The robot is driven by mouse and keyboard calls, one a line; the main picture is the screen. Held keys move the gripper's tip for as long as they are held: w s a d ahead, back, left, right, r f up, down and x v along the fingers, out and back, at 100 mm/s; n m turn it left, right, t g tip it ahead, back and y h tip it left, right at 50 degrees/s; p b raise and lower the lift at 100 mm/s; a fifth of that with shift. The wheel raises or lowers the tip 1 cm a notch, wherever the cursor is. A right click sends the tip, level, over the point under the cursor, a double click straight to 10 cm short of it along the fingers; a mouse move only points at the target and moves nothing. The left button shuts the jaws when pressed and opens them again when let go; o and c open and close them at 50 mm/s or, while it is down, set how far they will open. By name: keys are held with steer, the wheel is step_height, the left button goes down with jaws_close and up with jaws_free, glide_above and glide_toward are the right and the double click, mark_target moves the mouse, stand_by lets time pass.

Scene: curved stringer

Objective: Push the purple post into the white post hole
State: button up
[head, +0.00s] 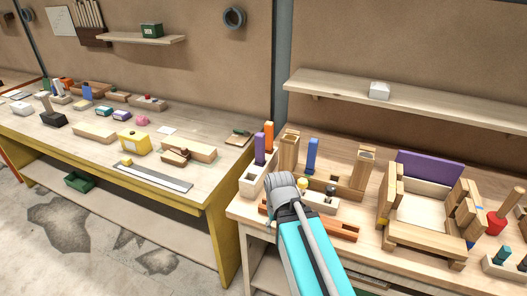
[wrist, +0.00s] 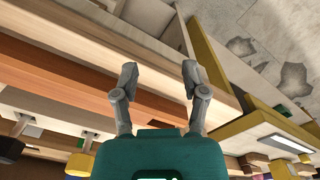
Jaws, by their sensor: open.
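The purple post (head: 260,149) stands upright toward the back of a pale block (head: 251,187) at the left end of the right-hand bench in the head view. An orange post (head: 269,136) stands just behind it. A dark hole shows in the block's top, in front of the purple post; how deep the post sits is unclear. My gripper (wrist: 158,78) is open and empty in the wrist view, its two grey fingers apart over the bench edge. In the head view my arm is near the block, to its right, and its fingers are mostly hidden. I cannot identify the purple post in the wrist view.
A blue post (head: 311,156) and wooden hollow posts (head: 289,152) stand right of the block. An orange rail (head: 334,228) lies along the front. A wooden frame (head: 425,238) stands further right. A gap separates the yellow-legged bench (head: 213,205) at left.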

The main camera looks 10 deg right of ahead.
steer(key=shift+a, duration=0.15)
steer(key=o, duration=0.4)
steer(key=shift+w, duration=0.15)
steer(key=shift+c, duration=0.2)
steer(key=w+d+n+h, duration=0.1)
steer(key=n, duration=0.1)
steer(key=w+d+r+n+t+h+p, duration=0.1)
steer(key=shift+w+r+n, duration=0.2)
steer(key=shift+w+n, duration=0.2)
steer(key=w+a+r+n+t+h+p, duration=0.2)
steer(key=w+r+n, duration=0.5)
steer(key=n, duration=0.5)
steer(key=w+a+r+n+t+h+p, duration=0.2)
steer(key=w+a+r+n+t+h, duration=0.2)
steer(key=n, duration=0.9)
steer(key=w+a+r+t, duration=0.3)
steer(key=w+r+t, duration=0.1)
steer(key=r+t, duration=0.1)
steer(key=shift+w+r+p, duration=0.3)
steer(key=shift+r+p, duration=0.05)
steer(key=shift+r, duration=0.35)
steer(key=shift+d, duration=0.1)
